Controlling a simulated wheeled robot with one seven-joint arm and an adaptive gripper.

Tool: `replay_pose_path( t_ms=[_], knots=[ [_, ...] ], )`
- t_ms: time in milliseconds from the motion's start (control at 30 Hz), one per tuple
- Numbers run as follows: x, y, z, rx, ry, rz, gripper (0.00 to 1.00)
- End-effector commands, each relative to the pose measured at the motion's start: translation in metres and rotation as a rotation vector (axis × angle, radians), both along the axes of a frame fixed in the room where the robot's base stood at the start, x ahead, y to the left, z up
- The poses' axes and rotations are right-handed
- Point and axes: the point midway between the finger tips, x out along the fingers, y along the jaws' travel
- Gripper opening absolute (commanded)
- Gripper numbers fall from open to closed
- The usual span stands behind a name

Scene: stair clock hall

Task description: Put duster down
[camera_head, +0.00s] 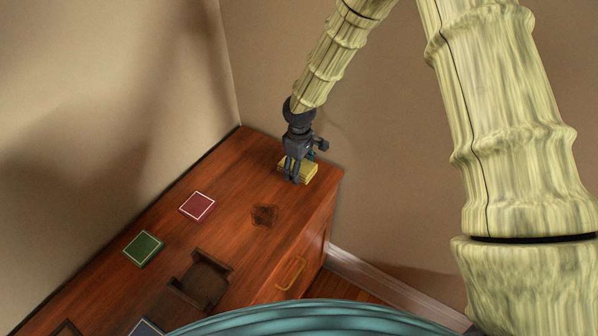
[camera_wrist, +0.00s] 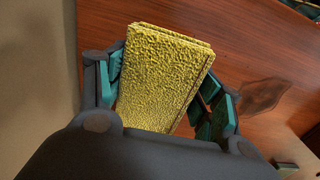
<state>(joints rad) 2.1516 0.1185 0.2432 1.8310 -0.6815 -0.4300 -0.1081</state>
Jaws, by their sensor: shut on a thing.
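The duster (camera_head: 309,172) is a folded yellow cloth at the far right corner of the wooden dresser top (camera_head: 235,180). It fills the middle of the wrist view (camera_wrist: 160,75), with its rough, layered surface showing. My gripper (camera_head: 296,176) points down over that corner. Its teal-padded fingers (camera_wrist: 163,95) stand on both sides of the duster and are shut on it. The duster is at or just above the wood; I cannot tell whether it touches. Part of it is hidden behind the fingers in the head view.
A red square (camera_head: 197,206) and a green square (camera_head: 143,248) lie along the wall side. A dark wooden tray (camera_head: 203,276) stands nearer, and a dark patch (camera_head: 264,215) marks the wood. Walls rise close behind the corner. Bare wood lies between the duster and the red square.

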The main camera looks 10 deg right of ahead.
Motion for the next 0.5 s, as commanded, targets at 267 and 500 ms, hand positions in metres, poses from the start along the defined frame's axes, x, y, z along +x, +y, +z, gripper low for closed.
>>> replay_pose_path(
  t_ms=[267,500],
  knots=[
    [-0.001,0.0,-0.024,-0.001,0.001,0.001,0.28],
    [0.0,0.0,-0.026,0.0,0.0,0.0,0.28]
  ],
)
